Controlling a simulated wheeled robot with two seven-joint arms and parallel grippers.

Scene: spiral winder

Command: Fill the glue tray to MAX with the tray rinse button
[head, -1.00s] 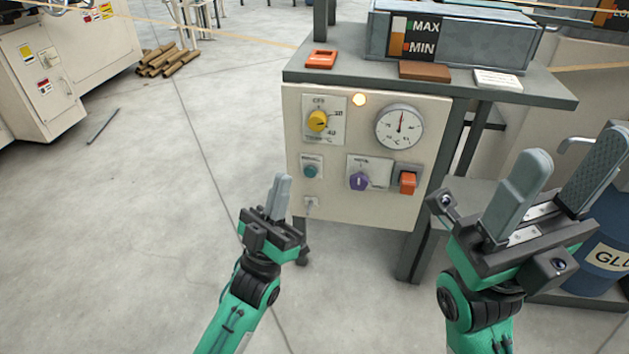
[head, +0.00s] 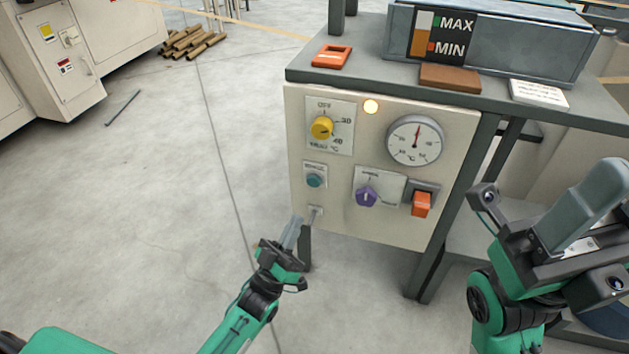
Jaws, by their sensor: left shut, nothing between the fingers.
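The glue tray (head: 520,48) is a grey metal trough on the bench top. Its gauge (head: 442,36) has MAX and MIN marks; the orange column stands below MAX. A round teal button (head: 315,180) sits at the panel's left side; its label is too blurred to read. My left gripper (head: 293,230) is shut and empty, its fingertips below and left of the teal button, near the panel's lower left edge. Whether they touch the panel I cannot tell. My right gripper (head: 597,205) is at the right edge, partly cut off; it looks open, with one finger showing.
The panel (head: 350,222) also carries a yellow knob (head: 321,128), a purple knob (head: 366,196), an orange switch (head: 421,204), a lit lamp (head: 371,107) and a dial (head: 415,141). The bench (head: 459,98) overhangs it. Open floor lies left.

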